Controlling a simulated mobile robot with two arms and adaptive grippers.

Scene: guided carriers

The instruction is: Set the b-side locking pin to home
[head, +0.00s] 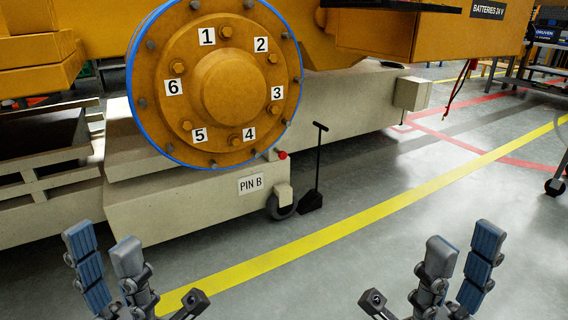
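The locking pin at the PIN B label (250,184) shows as a small red knob (282,155) on a short stem. It sits at the upper right corner of the beige carrier (180,208), just below the large orange numbered flange (232,88). I cannot tell the pin's position from here. My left gripper (106,248) is open and empty at the lower left, in front of the carrier. My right gripper (462,250) is open and empty at the lower right, over the floor. Both are well apart from the knob.
A black T-handled tool (315,175) stands on the floor right of the carrier's caster wheel (282,205). A yellow floor line (370,210) runs diagonally across. A wheeled rack (545,75) stands at the far right.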

